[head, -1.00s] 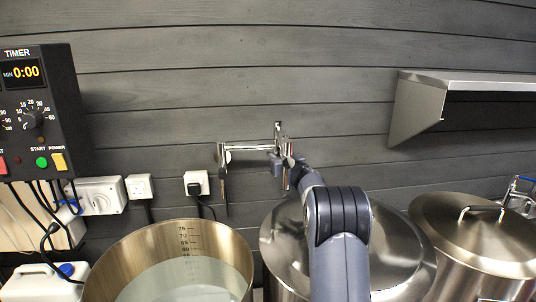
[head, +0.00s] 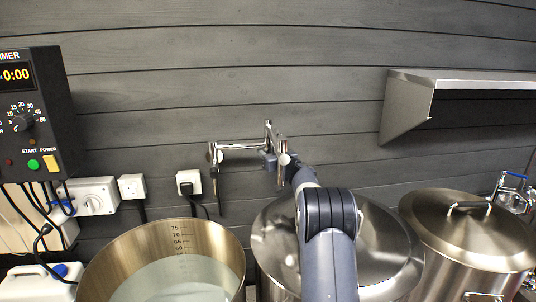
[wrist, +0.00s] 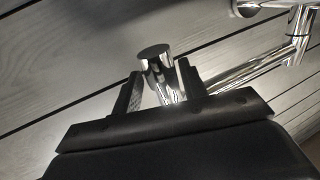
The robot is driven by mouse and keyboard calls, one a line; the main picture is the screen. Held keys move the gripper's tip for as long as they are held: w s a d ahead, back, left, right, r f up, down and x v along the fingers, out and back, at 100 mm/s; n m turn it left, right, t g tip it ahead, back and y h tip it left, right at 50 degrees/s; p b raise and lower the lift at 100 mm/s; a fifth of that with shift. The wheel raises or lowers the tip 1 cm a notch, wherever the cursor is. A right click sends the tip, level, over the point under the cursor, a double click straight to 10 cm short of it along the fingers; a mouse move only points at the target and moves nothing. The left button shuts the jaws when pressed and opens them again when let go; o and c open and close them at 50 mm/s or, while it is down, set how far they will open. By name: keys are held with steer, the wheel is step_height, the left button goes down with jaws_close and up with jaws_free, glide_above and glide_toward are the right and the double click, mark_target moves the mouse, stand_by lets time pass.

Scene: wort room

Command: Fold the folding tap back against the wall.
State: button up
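The folding tap (head: 240,146) is a chrome pipe on the dark plank wall, with a wall mount and joint (head: 213,153) at its left and an upright part (head: 268,130) at its right end. My gripper (head: 271,160) is at that right end, partly hidden by my arm. In the wrist view, a round chrome post (wrist: 156,62) of the tap stands between the two black fingers of my gripper (wrist: 162,85). The fingers are apart on either side of it, with a small gap at the left finger; contact at the right finger is unclear. The pipe runs to the upper right.
An open steel pot (head: 165,262) with liquid stands below left. Two lidded pots stand below, one under my arm (head: 385,250) and one at the right (head: 455,235).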

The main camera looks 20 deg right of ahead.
steer(key=shift+o, duration=0.5)
steer(key=shift+a+f, duration=0.15)
steer(key=shift+s, duration=0.3)
steer(key=s+d+b, duration=0.1)
steer(key=s+b, duration=0.3)
steer(key=s, duration=0.6)
steer(key=w+p, duration=0.1)
steer(key=w, duration=0.2)
steer(key=w+p, duration=0.1)
steer(key=w, duration=0.3)
steer(key=w+a+p, duration=0.1)
steer(key=w+p, duration=0.1)
steer(key=w, duration=0.1)
steer(key=shift+w, duration=0.3)
